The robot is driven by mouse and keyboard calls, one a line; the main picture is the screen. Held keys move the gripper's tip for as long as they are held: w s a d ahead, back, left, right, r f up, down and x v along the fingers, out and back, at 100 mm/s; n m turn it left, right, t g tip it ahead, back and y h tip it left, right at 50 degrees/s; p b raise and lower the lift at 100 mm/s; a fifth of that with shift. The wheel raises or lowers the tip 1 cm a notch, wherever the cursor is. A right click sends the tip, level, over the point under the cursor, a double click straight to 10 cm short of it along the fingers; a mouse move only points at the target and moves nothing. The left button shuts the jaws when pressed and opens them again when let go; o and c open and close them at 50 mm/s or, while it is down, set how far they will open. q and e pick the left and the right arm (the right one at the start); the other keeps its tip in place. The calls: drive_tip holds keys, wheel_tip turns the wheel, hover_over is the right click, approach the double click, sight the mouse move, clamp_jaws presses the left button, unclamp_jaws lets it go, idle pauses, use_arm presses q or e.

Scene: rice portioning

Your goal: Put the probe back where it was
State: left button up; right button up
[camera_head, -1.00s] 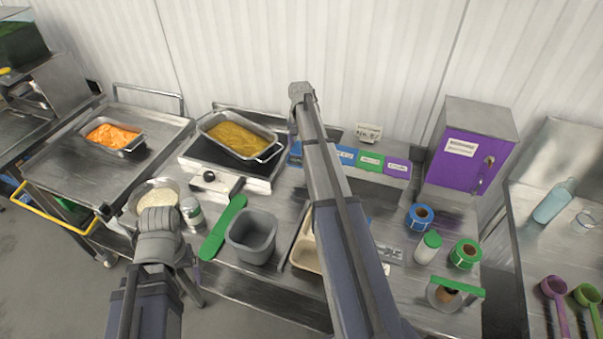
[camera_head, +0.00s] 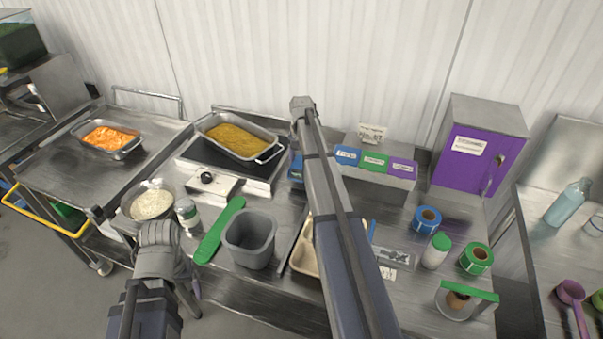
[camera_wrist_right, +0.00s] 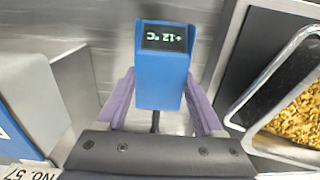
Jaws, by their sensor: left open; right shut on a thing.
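The probe (camera_wrist_right: 165,75) is a blue box with a dark display reading +12 °C. In the right wrist view it sits between the two purple fingers of my right gripper (camera_wrist_right: 160,112), which is shut on it. A thin dark stem shows below the box. In the head view only a bit of blue (camera_head: 295,167) shows beside my right arm, which hides most of this gripper. My left gripper (camera_head: 158,238) is open and empty, just in front of the bowl of white grains (camera_head: 150,203).
A pan of yellow food (camera_head: 262,157) stands on a dark plate left of my right arm. A grey tub (camera_head: 250,240) and a green strip (camera_head: 220,230) lie in front. Labelled blocks (camera_head: 374,163) and a purple cabinet (camera_head: 470,165) stand to the right.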

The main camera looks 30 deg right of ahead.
drive_tip(key=shift+f+b, duration=1.35)
drive_tip(key=shift+f, duration=0.5)
drive_tip(key=shift+f, duration=0.2)
drive_tip(key=o, duration=1)
drive_tip(key=shift+r, duration=0.1)
drive_tip(key=o, duration=0.4)
drive_tip(key=shift+c, duration=0.2)
